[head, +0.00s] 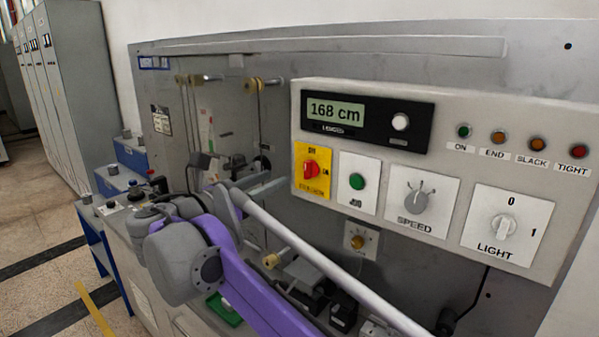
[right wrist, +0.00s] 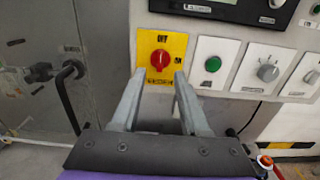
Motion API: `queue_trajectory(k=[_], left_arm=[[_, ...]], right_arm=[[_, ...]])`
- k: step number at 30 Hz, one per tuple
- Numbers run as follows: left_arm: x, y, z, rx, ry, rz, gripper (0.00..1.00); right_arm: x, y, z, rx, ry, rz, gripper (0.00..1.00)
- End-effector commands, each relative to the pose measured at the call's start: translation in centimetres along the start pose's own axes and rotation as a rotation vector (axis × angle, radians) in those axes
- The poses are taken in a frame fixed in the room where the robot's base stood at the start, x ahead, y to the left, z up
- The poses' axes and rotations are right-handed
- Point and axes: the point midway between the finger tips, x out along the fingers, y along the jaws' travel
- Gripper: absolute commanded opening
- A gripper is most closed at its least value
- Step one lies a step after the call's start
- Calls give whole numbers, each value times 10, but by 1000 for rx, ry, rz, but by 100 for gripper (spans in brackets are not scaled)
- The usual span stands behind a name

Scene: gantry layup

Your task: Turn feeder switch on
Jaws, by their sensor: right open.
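The feeder switch (head: 311,169) is a red rotary knob on a yellow plate at the left end of the control panel. It also shows in the right wrist view (right wrist: 160,60), with OFF above it and ON to its right. Its handle looks roughly upright, towards OFF, but it is small. My right gripper (right wrist: 159,76) is open and empty. Its two fingers point at the yellow plate, one on each side below the knob. I cannot tell whether they touch the panel. In the head view my purple right arm partly hides the gripper. My left gripper is not in view.
Right of the switch are the green JOG button (head: 357,181), the SPEED dial (head: 416,202) and the LIGHT switch (head: 503,226). A length display (head: 337,111) sits above. Spools and rods (head: 255,85) stick out from the machine's face to the left.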

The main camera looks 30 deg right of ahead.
Motion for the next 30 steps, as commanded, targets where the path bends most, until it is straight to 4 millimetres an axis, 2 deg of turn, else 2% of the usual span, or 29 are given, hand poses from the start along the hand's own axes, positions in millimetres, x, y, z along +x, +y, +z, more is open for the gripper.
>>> queue_trajectory(k=[9, 15, 20, 27, 30], left_arm=[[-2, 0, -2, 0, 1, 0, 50], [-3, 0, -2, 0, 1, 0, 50], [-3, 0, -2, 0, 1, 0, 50], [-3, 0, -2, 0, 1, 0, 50], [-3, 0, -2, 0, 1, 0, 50]], right_arm=[[62, -2, 0, 2, 2, -6, 45], [88, -1, -1, 3, 3, -3, 45], [95, -1, -1, 3, 3, -1, 45], [96, -1, -1, 4, 4, 0, 45], [96, -1, -1, 4, 4, 0, 29]])
